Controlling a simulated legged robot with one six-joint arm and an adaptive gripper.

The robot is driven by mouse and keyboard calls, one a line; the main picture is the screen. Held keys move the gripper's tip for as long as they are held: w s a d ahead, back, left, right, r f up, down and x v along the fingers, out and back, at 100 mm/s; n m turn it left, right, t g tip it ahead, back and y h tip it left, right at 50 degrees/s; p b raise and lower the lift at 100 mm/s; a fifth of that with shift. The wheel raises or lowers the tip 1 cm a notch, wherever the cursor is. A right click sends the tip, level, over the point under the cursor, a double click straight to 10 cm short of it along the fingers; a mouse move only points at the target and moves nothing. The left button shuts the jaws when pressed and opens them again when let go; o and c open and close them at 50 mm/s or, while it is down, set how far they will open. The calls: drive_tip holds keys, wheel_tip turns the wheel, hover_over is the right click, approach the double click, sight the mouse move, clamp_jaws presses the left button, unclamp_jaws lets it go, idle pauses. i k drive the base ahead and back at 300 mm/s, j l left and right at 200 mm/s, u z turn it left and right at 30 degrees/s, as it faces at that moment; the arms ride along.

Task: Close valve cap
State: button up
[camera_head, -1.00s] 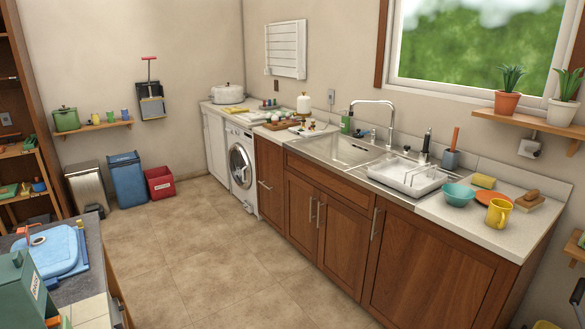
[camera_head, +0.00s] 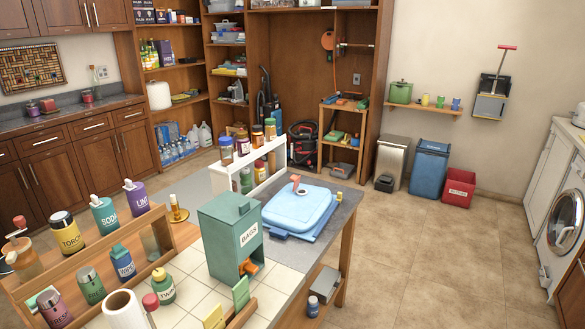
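A light blue, flat, cushion-like container (camera_head: 300,213) lies on the grey end of the table in the middle of the view. A small round valve (camera_head: 301,191) with a dark centre sits on its top, toward the far side. A red-orange piece (camera_head: 292,181), perhaps the valve cap, stands up beside the valve, tilted off its opening. The valve is too small here for finer detail. My gripper is not in view.
A green BAGS box (camera_head: 230,238) stands on the table left of the container. Bottles on a wooden rack (camera_head: 95,255) and a white spice shelf (camera_head: 245,178) crowd the table. Water bottles (camera_head: 180,145) stand by the left shelves. The tiled floor (camera_head: 430,260) at right is clear.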

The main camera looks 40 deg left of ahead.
sight(296, 179)
drive_tip(key=i+j+u, duration=0.1)
drive_tip(key=i+u, duration=0.15)
drive_tip(key=i, duration=0.45)
drive_tip(key=i+l+u, duration=0.1)
drive_tip(key=i+u, duration=0.15)
drive_tip(key=i, duration=0.5)
drive_tip(key=i+u, duration=0.35)
drive_tip(key=i, duration=0.3)
drive_tip(key=i+l+u, duration=0.2)
drive_tip(key=i+u, duration=0.2)
drive_tip(key=i, duration=0.2)
drive_tip(key=i+u, duration=0.55)
drive_tip(key=u, duration=0.25)
drive_tip(key=i+l+u, duration=0.1)
drive_tip(key=i+u, duration=0.3)
drive_tip(key=k, duration=0.1)
